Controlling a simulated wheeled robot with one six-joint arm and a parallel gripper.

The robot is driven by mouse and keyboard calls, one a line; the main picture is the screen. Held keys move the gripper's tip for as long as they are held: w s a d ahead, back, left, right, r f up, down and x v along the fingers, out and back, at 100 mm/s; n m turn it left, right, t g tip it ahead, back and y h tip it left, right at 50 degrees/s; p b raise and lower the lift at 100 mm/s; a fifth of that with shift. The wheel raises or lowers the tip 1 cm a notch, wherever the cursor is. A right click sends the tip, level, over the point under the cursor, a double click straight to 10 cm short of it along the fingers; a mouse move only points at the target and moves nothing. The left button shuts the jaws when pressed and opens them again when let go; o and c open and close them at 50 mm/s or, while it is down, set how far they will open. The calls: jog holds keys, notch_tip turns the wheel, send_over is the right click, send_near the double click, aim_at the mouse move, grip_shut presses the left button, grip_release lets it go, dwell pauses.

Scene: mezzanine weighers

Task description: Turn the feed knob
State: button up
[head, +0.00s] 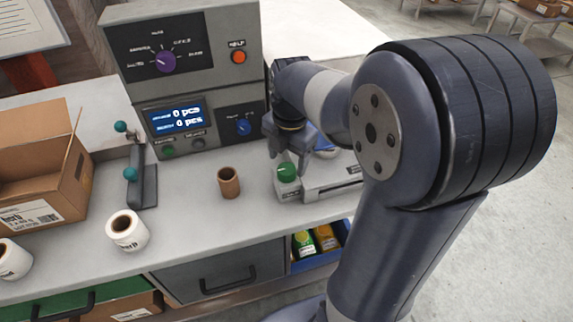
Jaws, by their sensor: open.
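A purple knob (165,61) sits on the upper dark panel, ringed by several labelled marks. A blue knob (243,127) sits on the lower panel, right of the lit display. The labels are too small to tell which knob is the feed knob. My gripper (287,158) is open and points down in front of the control box's right side. It is right of and below the blue knob. Just below it is a round green button (287,172) on a grey box. I cannot tell whether the fingers touch the button.
The control box (230,26) also has an orange help button (238,57) and a display (178,118). A brown cup (229,182), label rolls (127,231), a teal-knobbed lever stand (146,178) and a cardboard box (38,160) stand on the bench. My arm hides the bench's right side.

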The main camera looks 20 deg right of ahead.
aim_at(287, 172)
jog(key=shift+f, duration=1.45)
jog(key=shift+c, duration=0.3)
jog(key=c, duration=0.9)
